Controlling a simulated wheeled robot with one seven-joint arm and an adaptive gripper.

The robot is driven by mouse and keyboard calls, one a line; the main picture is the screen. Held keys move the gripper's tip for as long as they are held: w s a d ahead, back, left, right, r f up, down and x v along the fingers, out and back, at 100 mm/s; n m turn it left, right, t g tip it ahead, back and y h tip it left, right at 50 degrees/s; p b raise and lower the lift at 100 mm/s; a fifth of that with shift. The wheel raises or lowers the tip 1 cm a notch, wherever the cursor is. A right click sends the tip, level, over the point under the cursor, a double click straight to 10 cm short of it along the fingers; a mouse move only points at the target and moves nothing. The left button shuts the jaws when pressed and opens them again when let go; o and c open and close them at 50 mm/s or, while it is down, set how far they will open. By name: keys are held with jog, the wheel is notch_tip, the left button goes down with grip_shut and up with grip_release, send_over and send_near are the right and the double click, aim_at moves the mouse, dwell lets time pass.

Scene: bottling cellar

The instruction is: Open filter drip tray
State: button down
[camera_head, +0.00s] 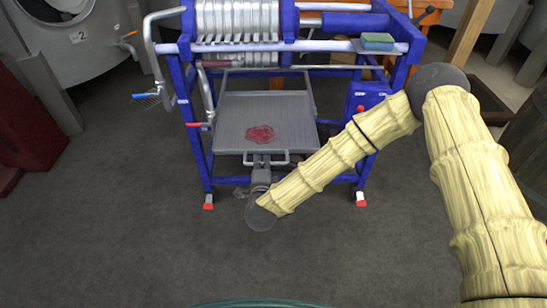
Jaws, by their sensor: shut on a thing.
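The filter drip tray (280,108) is a flat grey metal tray in the lower part of the blue filter frame. It slants toward me under the plates, and a dark red wet stain (261,134) lies near its front edge. A pale bar handle (282,163) runs along the tray's front. My gripper (262,160) is at the middle of this handle and is shut on it. My arm reaches in from the right, and its wrist partly hides the fingers and the space beneath them.
The blue frame (195,135) has legs with red feet on both sides of the tray. The grey floor (110,220) in front is largely clear.

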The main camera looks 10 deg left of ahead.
dwell(0.3)
jog(key=c, duration=1.5)
grip_release()
jog(key=shift+s, duration=0.1)
jog(key=v, duration=1.2)
